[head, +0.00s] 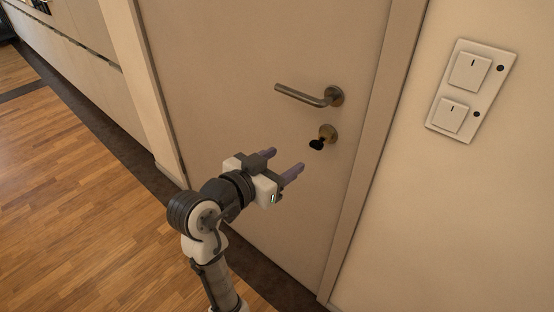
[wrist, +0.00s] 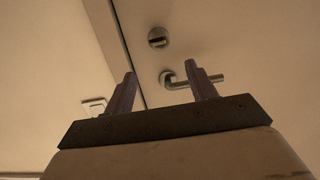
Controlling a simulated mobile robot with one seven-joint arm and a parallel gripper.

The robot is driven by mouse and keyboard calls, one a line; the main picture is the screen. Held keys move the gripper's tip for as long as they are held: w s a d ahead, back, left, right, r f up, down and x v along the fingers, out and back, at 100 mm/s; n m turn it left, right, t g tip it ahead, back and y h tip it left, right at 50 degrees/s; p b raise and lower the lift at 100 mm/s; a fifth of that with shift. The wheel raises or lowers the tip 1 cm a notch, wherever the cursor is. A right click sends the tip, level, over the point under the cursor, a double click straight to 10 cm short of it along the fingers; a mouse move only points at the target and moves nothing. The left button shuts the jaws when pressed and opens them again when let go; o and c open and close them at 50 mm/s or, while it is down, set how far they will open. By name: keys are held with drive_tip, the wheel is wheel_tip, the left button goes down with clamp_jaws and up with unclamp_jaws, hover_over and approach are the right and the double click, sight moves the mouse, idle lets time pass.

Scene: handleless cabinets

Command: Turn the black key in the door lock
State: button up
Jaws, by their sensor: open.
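My gripper (head: 284,160) is open and empty. It is in front of the door, lower and to the left of the key in the head view, and apart from it. In the wrist view, the lock (wrist: 158,37) shows above and between the fingertips of my gripper (wrist: 161,70). The key is small and dark there, its angle hard to tell. The handle (wrist: 178,82) is partly hidden behind the right finger.
A white double switch plate (head: 471,90) is on the wall right of the door frame (head: 372,150). Light cabinets (head: 75,45) line the left side. The wooden floor (head: 80,200) is clear at the left. The handle juts out above the key.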

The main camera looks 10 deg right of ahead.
sight(319, 141)
drive_tip(key=p+x, duration=0.2)
drive_tip(key=x, duration=1.2)
drive_tip(key=shift+s+f, duration=0.1)
drive_tip(key=shift+s, duration=0.05)
drive_tip(key=c, duration=1)
